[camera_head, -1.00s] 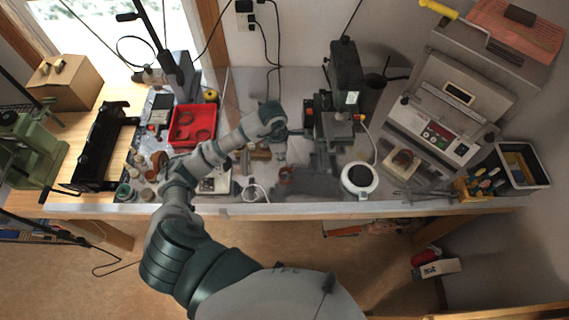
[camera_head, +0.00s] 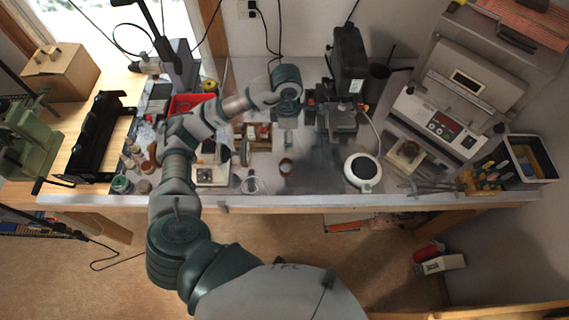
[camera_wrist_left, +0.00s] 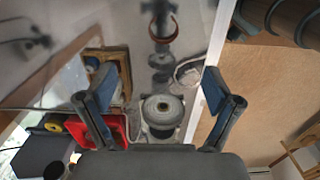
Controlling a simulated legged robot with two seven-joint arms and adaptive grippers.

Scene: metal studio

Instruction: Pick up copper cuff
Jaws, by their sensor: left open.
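The copper cuff (camera_head: 286,167) is a small brown ring on the grey bench top, right of the small parts near the middle front. In the left wrist view the copper cuff (camera_wrist_left: 162,30) shows as an open curved band at the top centre, beyond the fingertips. My left gripper (camera_wrist_left: 157,82) is open, its two dark fingers spread wide with nothing between them. The cuff is apart from the fingers. My right gripper is in neither view.
A red tray (camera_head: 190,104) lies behind my forearm. A bench tool with a dark motor (camera_head: 349,60) stands right of my wrist. A white round pot (camera_head: 362,170) sits to the cuff's right. The bench's front edge (camera_head: 300,202) is close to the cuff.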

